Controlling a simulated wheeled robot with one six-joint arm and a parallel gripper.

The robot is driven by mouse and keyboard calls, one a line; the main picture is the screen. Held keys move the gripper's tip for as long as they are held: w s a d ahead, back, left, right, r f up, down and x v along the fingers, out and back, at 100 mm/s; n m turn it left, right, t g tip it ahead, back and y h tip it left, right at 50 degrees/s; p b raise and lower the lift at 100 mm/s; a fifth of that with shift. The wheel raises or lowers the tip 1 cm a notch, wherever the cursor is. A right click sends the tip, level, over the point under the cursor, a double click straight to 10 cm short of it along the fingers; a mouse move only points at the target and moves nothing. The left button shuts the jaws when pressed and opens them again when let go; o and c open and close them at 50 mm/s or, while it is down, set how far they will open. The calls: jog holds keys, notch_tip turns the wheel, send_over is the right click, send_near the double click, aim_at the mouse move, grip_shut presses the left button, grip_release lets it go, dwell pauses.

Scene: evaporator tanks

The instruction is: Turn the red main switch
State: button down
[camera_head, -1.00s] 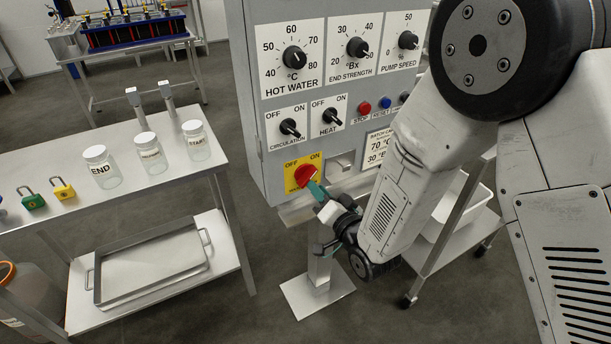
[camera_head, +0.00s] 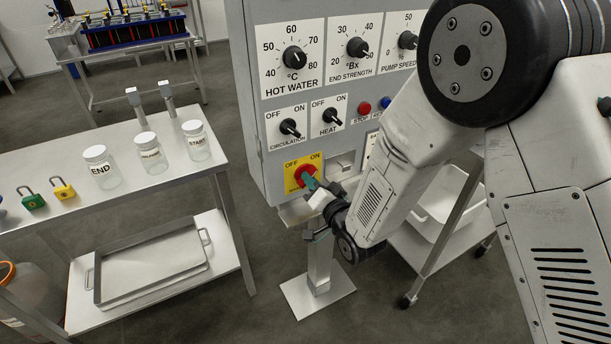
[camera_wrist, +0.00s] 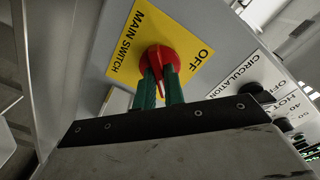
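The red main switch (camera_head: 305,174) is a round knob on a yellow plate (camera_head: 291,170) marked OFF and ON, low on the grey control panel. My gripper (camera_head: 311,183) is at the knob, its green fingers reaching it from the lower right. In the wrist view, the red knob (camera_wrist: 160,58) has its narrow handle between the two green fingers of my gripper (camera_wrist: 160,82), which are close together on both sides of it. OFF and MAIN SWITCH are readable there; the ON mark is hidden. The knob's exact angle is hard to tell behind the fingers.
Above the switch are the black circulation knob (camera_head: 290,128) and heat knob (camera_head: 331,116), with a red button (camera_head: 364,108) to their right. A steel table (camera_head: 120,180) with jars and padlocks stands left. A cart (camera_head: 440,225) stands behind my arm.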

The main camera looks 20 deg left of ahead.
jog(key=shift+n, duration=1)
jog(key=shift+n, duration=1)
jog(key=shift+n, duration=1.1)
jog(key=shift+f+n, duration=0.1)
jog(key=shift+n, duration=0.9)
